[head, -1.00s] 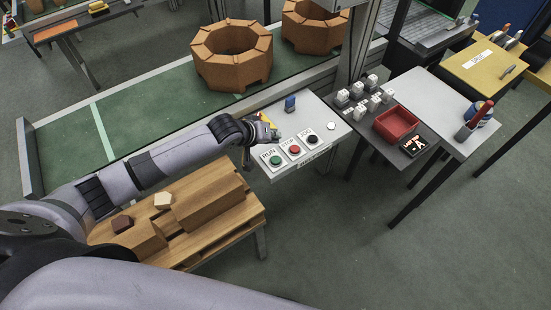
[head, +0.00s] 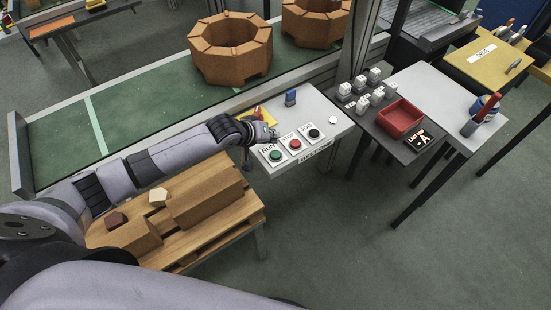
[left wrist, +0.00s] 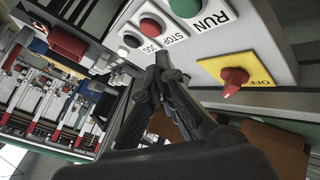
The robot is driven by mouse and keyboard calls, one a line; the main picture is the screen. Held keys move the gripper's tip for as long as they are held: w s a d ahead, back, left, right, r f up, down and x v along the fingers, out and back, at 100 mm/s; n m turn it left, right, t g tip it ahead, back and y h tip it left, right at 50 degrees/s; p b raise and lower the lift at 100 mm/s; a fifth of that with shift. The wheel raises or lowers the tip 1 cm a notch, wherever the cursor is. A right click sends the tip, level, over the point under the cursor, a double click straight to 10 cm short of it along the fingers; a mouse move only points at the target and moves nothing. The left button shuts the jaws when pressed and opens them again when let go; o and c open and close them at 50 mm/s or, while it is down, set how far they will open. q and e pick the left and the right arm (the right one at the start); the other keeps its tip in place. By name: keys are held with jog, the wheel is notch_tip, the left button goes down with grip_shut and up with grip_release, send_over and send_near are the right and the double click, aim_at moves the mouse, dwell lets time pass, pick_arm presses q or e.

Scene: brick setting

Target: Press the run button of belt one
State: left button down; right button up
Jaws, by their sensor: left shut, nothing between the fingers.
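The green run button (head: 275,155) sits at the left of a row on the grey control panel (head: 318,112), labelled RUN. The red stop button (head: 294,144) and the black jog button (head: 314,133) are to its right. The run button also shows at the top of the left wrist view (left wrist: 185,6). My left gripper (head: 272,134) is shut and empty. It is beside the buttons, just behind the run and stop buttons in the head view; whether it touches the panel I cannot tell. Its shut fingers (left wrist: 165,66) point toward the stop button in the wrist view. My right gripper is not in view.
A yellow plate with a red OFF switch (left wrist: 234,80) is close to the left gripper. The green belt (head: 150,105) carries octagonal brick rings (head: 231,52). A pallet with brown blocks (head: 205,190) lies under my left arm. A red tray (head: 400,118) stands right of the panel.

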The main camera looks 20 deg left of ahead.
aim_at(273, 153)
pick_arm(q)
notch_tip(273, 153, down, 2)
jog(key=shift+f+b, duration=0.15)
jog(key=shift+b, duration=0.45)
jog(key=shift+f+b, duration=0.35)
jog(key=shift+f, duration=0.6)
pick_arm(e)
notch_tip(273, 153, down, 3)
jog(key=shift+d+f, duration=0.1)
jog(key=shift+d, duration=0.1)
pick_arm(q)
jog(key=shift+f, duration=0.2)
jog(key=shift+f, duration=0.3)
